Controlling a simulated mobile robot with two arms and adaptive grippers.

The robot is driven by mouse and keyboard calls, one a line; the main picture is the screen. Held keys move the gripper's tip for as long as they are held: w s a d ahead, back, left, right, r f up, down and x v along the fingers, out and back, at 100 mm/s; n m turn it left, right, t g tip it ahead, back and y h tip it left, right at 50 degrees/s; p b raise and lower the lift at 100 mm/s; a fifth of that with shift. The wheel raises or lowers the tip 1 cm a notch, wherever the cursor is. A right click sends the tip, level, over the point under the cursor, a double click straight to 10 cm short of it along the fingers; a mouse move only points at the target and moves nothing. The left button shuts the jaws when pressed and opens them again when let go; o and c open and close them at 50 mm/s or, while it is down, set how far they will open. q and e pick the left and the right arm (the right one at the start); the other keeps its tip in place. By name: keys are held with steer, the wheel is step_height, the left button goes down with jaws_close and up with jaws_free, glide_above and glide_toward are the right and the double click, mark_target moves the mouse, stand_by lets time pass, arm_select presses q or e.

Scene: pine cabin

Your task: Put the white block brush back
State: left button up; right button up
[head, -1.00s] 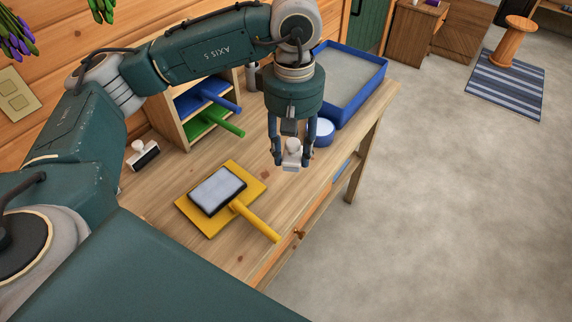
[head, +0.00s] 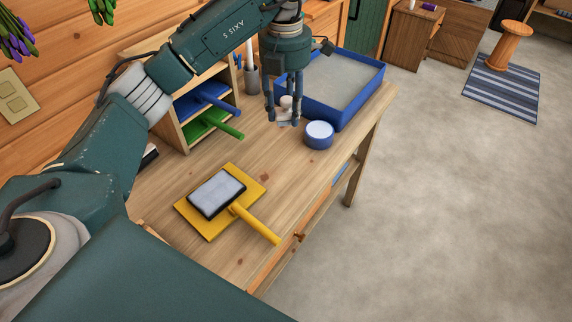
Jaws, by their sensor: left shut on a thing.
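My left gripper (head: 283,120) is shut on the white block brush (head: 286,103), a small pale block with a round knob. The gripper points down and holds the brush over the back part of the workbench, close to the left wall of the blue tray. The brush is small and partly hidden by the fingers, and I cannot tell whether it touches the bench. My right gripper is not in view.
A round blue tub (head: 319,135) with a pale top stands just right of the gripper. The blue tray (head: 347,111) is behind it. A shelf holds a blue paddle (head: 204,95) and a green paddle (head: 214,123).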

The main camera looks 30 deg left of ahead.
arm_select(q)
step_height(320, 180, down, 13)
steer(key=shift+f+p, duration=0.2)
steer(key=shift+p, duration=1.05)
step_height(320, 180, down, 4)
steer(key=shift+f+p, duration=0.25)
steer(key=shift+p, duration=0.25)
steer(key=shift+f, duration=0.1)
steer(key=shift+f, duration=0.15)
steer(key=o, duration=1)
